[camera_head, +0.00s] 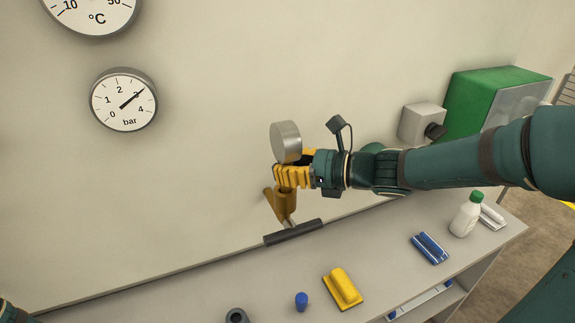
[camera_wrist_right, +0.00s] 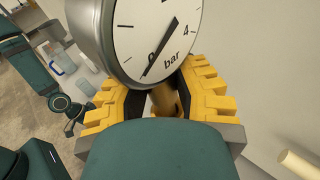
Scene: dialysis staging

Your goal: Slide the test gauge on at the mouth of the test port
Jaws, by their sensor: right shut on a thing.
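The test gauge (camera_head: 286,142) is a round silver-cased gauge with its back to the head view. My right gripper (camera_head: 291,174) is shut on its stem, in front of the wall. In the right wrist view the gauge's white bar dial (camera_wrist_right: 155,35) fills the top, its needle near 0. Its brass stem (camera_wrist_right: 166,100) sits between the yellow fingers (camera_wrist_right: 165,105). A brass fitting (camera_head: 286,207), seemingly the test port, shows just below the fingers. Its mouth is hidden by the gripper, so I cannot tell whether the gauge touches it. My left gripper is not visible.
A wall gauge in bar (camera_head: 124,100) hangs at left. A dark bar (camera_head: 293,232) lies along the bench's back edge (camera_head: 180,295). On the bench are a yellow block (camera_head: 342,288), a blue cap (camera_head: 301,301), a blue item (camera_head: 429,248) and a white bottle (camera_head: 466,216).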

